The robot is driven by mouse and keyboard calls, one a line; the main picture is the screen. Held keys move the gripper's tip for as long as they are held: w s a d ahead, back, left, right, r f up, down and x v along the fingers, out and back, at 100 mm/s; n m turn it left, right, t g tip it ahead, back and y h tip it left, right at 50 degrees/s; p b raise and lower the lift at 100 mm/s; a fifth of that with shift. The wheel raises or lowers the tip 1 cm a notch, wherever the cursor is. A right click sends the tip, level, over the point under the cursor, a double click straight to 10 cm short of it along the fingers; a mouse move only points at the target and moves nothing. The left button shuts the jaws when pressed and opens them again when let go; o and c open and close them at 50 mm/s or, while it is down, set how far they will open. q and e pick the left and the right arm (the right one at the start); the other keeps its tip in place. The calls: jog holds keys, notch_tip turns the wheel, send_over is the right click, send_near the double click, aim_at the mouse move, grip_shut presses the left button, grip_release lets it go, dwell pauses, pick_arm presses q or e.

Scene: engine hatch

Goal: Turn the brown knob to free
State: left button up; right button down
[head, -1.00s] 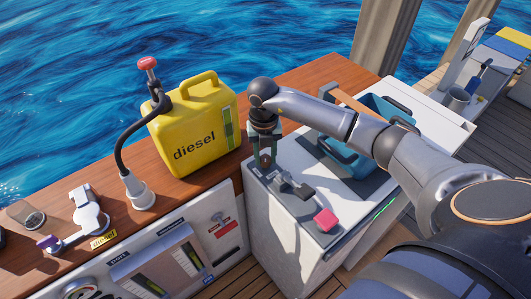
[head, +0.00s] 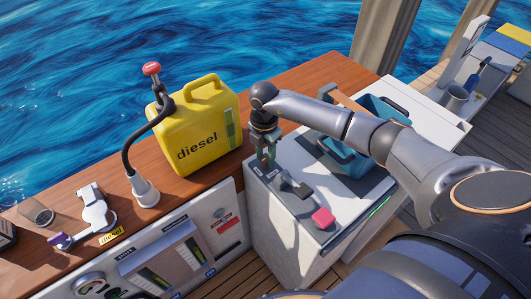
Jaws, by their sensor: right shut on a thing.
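My right gripper (head: 266,158) points down at the far left corner of the white hatch top (head: 285,222). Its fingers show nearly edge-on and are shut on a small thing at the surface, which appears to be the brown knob. The fingers hide most of it, so its exact turn cannot be read. A dark lever (head: 295,187) lies just right of and nearer than the gripper, with a pink-red block (head: 323,217) beyond it at the near edge. My left gripper is not in view.
A yellow diesel can (head: 193,135) stands close left of my gripper on the wooden counter (head: 300,75). A black hose with a red handle (head: 151,69) rises beside it. A blue crate (head: 345,160) sits right, behind my arm. A panel with gauges (head: 165,262) fronts the counter.

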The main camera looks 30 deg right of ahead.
aim_at(265, 157)
jog(key=shift+d+r+m, duration=0.1)
jog(key=shift+m, duration=0.3)
jog(key=c, duration=0.5)
grip_release()
notch_tip(265, 157, up, 12)
jog(key=shift+w+r+b, duration=0.15)
jog(key=shift+r+b, duration=0.05)
jog(key=shift+b, duration=0.15)
dwell(0.4)
